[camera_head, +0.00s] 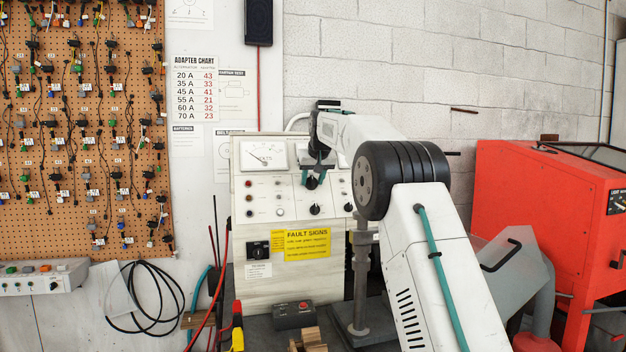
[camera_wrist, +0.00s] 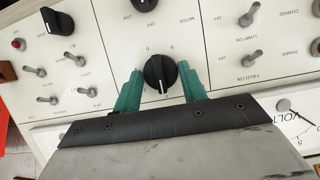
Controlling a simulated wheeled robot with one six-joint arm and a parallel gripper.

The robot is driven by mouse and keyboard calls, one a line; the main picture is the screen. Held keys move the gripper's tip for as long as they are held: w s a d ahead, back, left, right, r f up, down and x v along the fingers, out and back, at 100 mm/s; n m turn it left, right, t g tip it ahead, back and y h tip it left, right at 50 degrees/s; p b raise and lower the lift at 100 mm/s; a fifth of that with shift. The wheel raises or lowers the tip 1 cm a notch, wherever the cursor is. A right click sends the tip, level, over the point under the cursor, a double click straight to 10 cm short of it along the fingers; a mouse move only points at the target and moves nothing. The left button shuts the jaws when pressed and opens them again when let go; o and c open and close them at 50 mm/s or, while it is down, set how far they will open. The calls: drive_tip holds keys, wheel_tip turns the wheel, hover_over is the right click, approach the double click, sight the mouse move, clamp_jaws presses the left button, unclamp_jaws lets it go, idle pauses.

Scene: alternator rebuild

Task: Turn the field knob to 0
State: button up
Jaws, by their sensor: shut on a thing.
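The black field knob (camera_wrist: 160,73) sits between the two teal fingers of my gripper (camera_wrist: 160,68) in the wrist view. My gripper is shut on it, with one finger on each side. In the head view, my gripper (camera_head: 316,183) is at the face of the white test panel (camera_head: 262,294), and my arm covers part of the panel's right side.
Other black knobs (camera_wrist: 58,21) and several toggle switches (camera_wrist: 252,57) surround the held knob. A volt meter (camera_head: 264,155) is at the panel's upper left. A red-buttoned box (camera_head: 293,314) stands in front of the panel. A red cabinet (camera_head: 535,215) stands at right.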

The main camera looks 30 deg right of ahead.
drive_tip(key=shift+f, duration=0.1)
idle(0.4)
drive_tip(key=o, duration=1)
drive_tip(key=shift+c, duration=0.2)
drive_tip(key=v, duration=0.7)
drive_tip(key=shift+s+r, duration=0.15)
drive_tip(key=shift+r, duration=0.2)
drive_tip(key=shift+a, duration=0.15)
